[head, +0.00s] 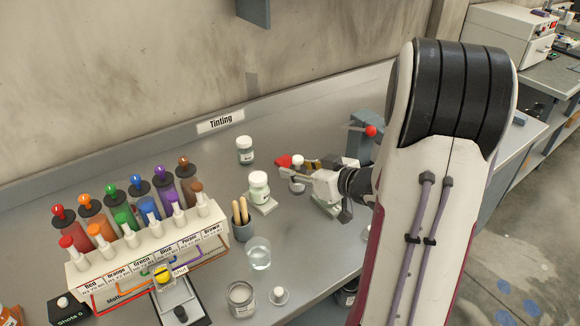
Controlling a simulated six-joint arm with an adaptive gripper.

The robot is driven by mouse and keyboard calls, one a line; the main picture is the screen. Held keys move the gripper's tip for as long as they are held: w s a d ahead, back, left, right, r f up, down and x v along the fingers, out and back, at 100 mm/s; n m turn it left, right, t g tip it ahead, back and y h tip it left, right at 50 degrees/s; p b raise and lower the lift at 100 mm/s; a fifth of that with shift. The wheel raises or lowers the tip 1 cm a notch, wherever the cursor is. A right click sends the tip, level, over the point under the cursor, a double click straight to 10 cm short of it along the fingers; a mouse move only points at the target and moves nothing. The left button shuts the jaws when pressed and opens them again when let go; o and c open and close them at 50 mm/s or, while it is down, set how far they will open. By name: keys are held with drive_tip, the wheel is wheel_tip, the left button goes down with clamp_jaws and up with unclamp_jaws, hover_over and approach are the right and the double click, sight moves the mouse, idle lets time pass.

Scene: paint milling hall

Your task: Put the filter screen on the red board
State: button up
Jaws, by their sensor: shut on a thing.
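My gripper (294,171) reaches in from the right, low over the middle of the grey bench. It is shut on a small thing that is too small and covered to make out. A small red patch (283,160) shows at the fingertips; I cannot tell whether it is part of the red board. A white-capped jar (297,184) shows at the fingers, partly covered by them; I cannot tell whether they touch it. I cannot pick out the filter screen with certainty. My arm hides the bench to the right.
A rack (150,238) of colored tinting bottles stands at the left. A white-lidded jar (259,187) on a pale base, a cup of wooden sticks (242,220) and a glass beaker (259,254) stand left of my gripper. Another jar (245,150) stands behind. A red-knobbed device (366,132) stands beyond my wrist.

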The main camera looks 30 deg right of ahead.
drive_tip(key=w+d+m+h, duration=0.3)
drive_tip(key=w+d+h, duration=0.1)
drive_tip(key=w, duration=0.5)
drive_tip(key=w+d+r+m+g+h, duration=0.1)
drive_tip(key=w+d+m+h, duration=0.3)
drive_tip(key=w, duration=0.5)
drive_tip(key=shift+w+d+r, duration=0.15)
drive_tip(key=shift+d+r, duration=0.15)
drive_tip(key=shift+d, duration=0.8)
hover_over(290, 163)
wheel_tip(290, 163, down, 6)
drive_tip(key=shift+f, duration=0.1)
drive_tip(key=shift+a+f, duration=0.1)
drive_tip(key=shift+f, duration=1.75)
drive_tip(key=shift+f, duration=0.2)
